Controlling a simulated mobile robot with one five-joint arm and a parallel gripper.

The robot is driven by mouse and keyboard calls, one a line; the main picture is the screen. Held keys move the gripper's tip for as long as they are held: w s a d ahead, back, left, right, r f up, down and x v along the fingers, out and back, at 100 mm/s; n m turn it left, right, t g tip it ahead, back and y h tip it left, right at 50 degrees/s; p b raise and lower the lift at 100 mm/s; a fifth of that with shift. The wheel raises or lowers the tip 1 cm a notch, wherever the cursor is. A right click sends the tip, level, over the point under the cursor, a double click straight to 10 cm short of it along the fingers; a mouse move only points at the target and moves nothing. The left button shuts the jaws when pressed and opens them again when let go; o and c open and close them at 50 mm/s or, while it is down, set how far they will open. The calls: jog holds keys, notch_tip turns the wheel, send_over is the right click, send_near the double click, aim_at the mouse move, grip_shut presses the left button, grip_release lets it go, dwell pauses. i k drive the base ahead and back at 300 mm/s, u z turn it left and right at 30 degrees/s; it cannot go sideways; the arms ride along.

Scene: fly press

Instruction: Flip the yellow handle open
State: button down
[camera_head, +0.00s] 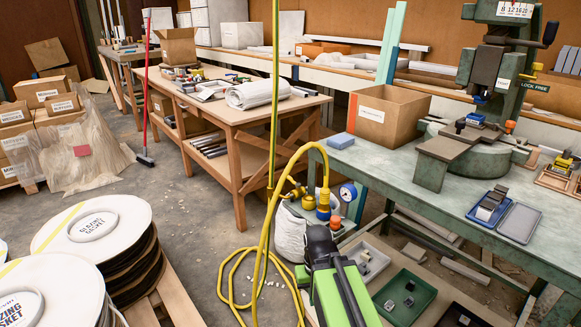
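A small yellow lever (298,191) shows on the brass and blue air fitting (322,206) at the near left corner of the green bench, beside a round gauge (348,192). Another small yellow handle (537,66) shows on the right of the green fly press (490,62), above a LOCK FREE label. I cannot tell which of these is the task's handle. My green and black arm reaches up from the bottom middle, and its dark end (320,243) is below the air fitting, apart from both yellow parts. Its fingers cannot be made out.
A yellow hose (262,225) hangs and coils on the floor left of my arm. The green bench (400,186) carries an open carton (388,117) and small trays. Gasket stacks (92,226) stand at the left. Open trays (404,298) lie low at the right.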

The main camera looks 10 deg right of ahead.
aim_at(297, 184)
jog(key=u, duration=1.4)
jog(key=i, duration=0.5)
jog(key=u, duration=0.65)
jog(key=k, duration=0.9)
jog(key=z, duration=0.05)
jog(key=i, duration=0.9)
jog(key=u, duration=0.05)
